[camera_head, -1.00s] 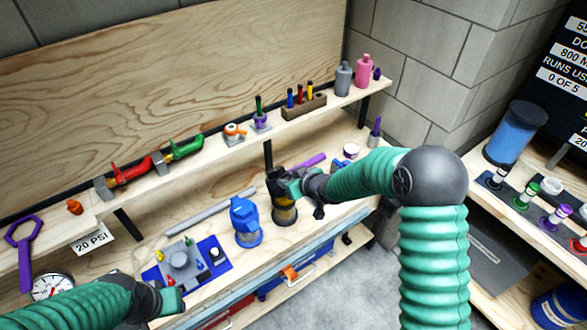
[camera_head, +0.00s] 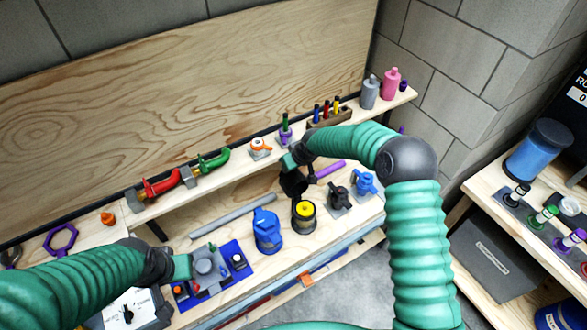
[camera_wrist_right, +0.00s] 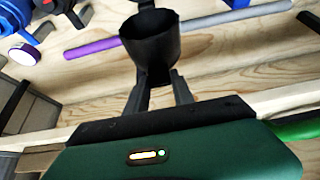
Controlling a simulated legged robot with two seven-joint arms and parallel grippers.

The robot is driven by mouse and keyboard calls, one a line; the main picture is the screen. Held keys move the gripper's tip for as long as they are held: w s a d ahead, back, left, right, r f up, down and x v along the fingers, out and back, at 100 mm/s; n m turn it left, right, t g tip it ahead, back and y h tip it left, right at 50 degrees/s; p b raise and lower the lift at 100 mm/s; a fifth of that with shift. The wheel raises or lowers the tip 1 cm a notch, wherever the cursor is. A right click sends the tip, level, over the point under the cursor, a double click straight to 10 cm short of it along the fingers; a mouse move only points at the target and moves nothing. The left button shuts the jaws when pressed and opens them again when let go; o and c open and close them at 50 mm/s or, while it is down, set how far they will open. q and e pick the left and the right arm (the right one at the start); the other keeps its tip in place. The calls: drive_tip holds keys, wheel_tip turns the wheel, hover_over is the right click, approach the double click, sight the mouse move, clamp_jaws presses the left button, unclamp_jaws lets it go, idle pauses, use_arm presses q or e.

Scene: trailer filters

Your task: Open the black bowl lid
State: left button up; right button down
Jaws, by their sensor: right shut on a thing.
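In the head view, the black bowl lid (camera_head: 293,183) is off its base, above and behind it. My right gripper (camera_head: 294,163) is shut on it. The right wrist view shows the lid (camera_wrist_right: 150,52) as a hollow black cup between the fingertips (camera_wrist_right: 160,82), its open end facing away from the gripper. The black filter base (camera_head: 303,219) stands upright on the bench with a yellow filter top (camera_head: 305,208) exposed. My left gripper (camera_head: 184,267) is at the grey fixture on the blue mat; its fingers are too unclear to tell open from shut.
A blue filter housing (camera_head: 267,231) stands left of the base; another black part (camera_head: 339,198) and a blue part (camera_head: 365,184) stand to its right. A purple bar (camera_head: 329,169) and grey tube (camera_head: 235,215) lie behind. The shelf (camera_head: 234,166) runs along the back.

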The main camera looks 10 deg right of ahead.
use_arm(q)
drive_tip(key=shift+w+a+f, duration=0.1)
drive_tip(key=shift+w+f, duration=0.2)
drive_tip(key=shift+f, duration=0.1)
use_arm(e)
drive_tip(key=shift+w+a+r, duration=0.1)
drive_tip(key=shift+w+a, duration=0.15)
drive_tip(key=shift+w, duration=0.65)
drive_tip(key=c, duration=1.1)
unclamp_jaws()
drive_tip(key=shift+s, duration=0.1)
use_arm(q)
drive_tip(key=shift+b, duration=0.3)
use_arm(e)
drive_tip(key=shift+s+d+r, duration=0.15)
drive_tip(key=shift+s+r, duration=0.05)
drive_tip(key=shift+r, duration=0.1)
use_arm(q)
drive_tip(key=b+x, duration=0.3)
drive_tip(key=shift+s+f, duration=0.3)
drive_tip(key=shift+s, duration=0.05)
use_arm(e)
drive_tip(key=v, duration=1.5)
drive_tip(key=shift+s+r, duration=0.25)
drive_tip(key=shift+s, duration=0.05)
